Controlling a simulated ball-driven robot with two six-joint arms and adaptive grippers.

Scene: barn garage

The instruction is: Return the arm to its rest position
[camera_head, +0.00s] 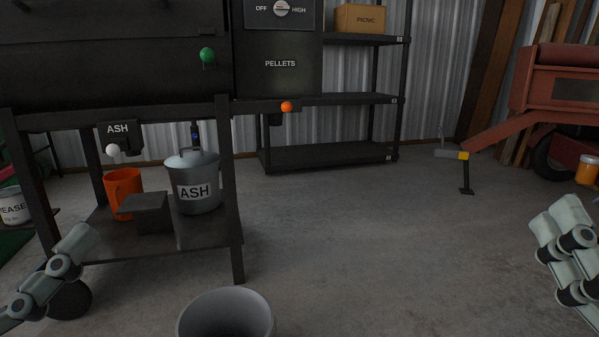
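My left gripper (76,244) shows in the lower left corner, in front of the left leg of the black grill stand. Only part of its pale jointed fingers shows, and I see nothing held in it. My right gripper (560,221) shows at the right edge with pale fingers close side by side, pointing up. No object shows in it. The picture cuts off both arms, and I cannot tell whether either gripper is open or shut.
The black pellet grill (110,65) stands at left. An ash bucket (198,205), orange bucket (122,184) and dark box (150,213) are on its lower shelf. A grey bucket (226,311) stands at front. The concrete floor at centre right is clear. A red trailer (565,90) stands right.

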